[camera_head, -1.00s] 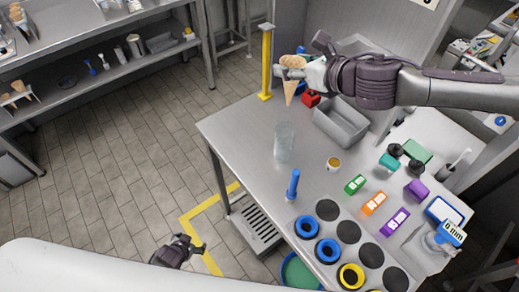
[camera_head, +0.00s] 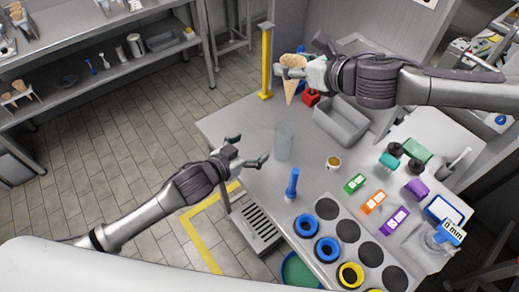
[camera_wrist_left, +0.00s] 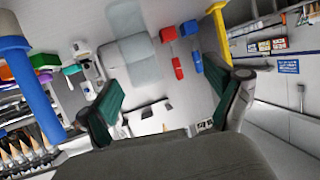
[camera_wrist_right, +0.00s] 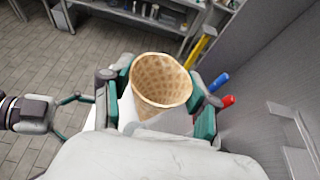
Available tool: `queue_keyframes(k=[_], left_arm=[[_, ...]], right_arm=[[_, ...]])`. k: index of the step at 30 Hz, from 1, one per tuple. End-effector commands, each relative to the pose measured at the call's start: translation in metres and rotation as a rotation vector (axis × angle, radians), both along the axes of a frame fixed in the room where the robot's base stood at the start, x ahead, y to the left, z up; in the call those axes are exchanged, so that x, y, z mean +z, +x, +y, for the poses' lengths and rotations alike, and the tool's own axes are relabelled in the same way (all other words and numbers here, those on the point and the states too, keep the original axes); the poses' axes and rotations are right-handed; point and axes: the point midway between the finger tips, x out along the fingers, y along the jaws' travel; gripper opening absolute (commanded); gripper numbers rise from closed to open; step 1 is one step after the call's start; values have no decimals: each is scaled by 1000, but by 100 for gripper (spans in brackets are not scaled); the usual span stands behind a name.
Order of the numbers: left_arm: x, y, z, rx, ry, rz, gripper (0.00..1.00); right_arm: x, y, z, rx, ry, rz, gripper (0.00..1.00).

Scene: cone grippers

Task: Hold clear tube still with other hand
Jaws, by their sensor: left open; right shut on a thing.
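The clear tube (camera_head: 284,142) stands upright on the steel table, near its left edge. My left gripper (camera_head: 248,151) is open and empty just left of the tube, its fingers spread towards it and apart from it. In the left wrist view the left gripper's green-padded fingers (camera_wrist_left: 168,105) are wide apart; a pale grey shape ahead may be the tube, but I cannot tell. My right gripper (camera_head: 298,72) is shut on a waffle cone (camera_head: 293,88) above the table's far end. The cone (camera_wrist_right: 160,85) shows point down between the fingers in the right wrist view.
A blue upright tool (camera_head: 292,185) stands in front of the tube, and a small cup (camera_head: 333,162) is to its right. A grey bin (camera_head: 341,122) lies behind. A yellow post (camera_head: 266,62) rises at the far corner. Several dark holders line the front.

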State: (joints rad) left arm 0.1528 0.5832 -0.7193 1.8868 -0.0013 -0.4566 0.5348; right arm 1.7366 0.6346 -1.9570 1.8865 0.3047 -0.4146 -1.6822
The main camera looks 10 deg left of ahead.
Motion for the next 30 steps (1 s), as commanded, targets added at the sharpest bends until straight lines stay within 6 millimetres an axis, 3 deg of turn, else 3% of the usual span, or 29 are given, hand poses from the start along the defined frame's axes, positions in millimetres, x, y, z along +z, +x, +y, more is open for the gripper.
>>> queue_keyframes(k=[3, 8, 24, 30], left_arm=[[13, -13, -20, -35, -28, 4, 91], [16, -16, -32, -51, -44, 9, 91], [-15, 56, -79, -50, -43, 8, 91], [-22, 71, -89, -50, -43, 9, 91]], right_arm=[[0, 0, 0, 0, 0, 0, 46], [0, 0, 0, 0, 0, 0, 46], [0, 0, 0, 0, 0, 0, 46], [0, 0, 0, 0, 0, 0, 46]])
